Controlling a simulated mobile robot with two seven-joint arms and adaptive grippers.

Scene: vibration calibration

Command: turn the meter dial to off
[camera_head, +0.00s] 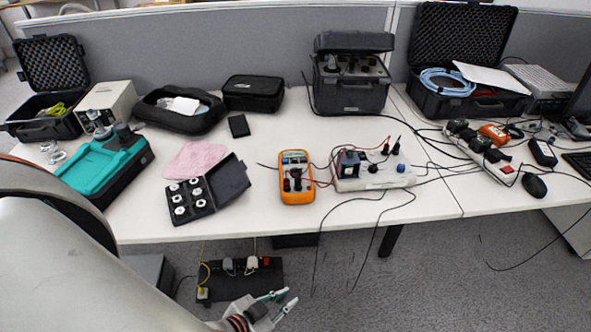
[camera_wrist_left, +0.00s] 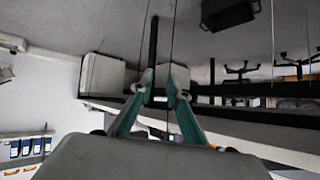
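The orange meter (camera_head: 297,190) lies on the white table near its front edge, with a display at its top. Its dial (camera_head: 295,172) is small and its setting cannot be read; dark plugs and leads cover part of the meter's face. My left gripper (camera_head: 287,299) is low in front of the table, below and apart from the meter. Its two teal fingers stand apart with nothing between them, as the left wrist view (camera_wrist_left: 162,76) also shows. The meter is not recognisable in that wrist view. My right gripper is not in view.
A white board with black parts (camera_head: 375,178) stands right of the meter, its cables hanging over the table edge (camera_head: 430,217). An open black box of weights (camera_head: 232,178) lies to the left. A power strip (camera_head: 240,280) is under the table. Bare table lies behind the meter.

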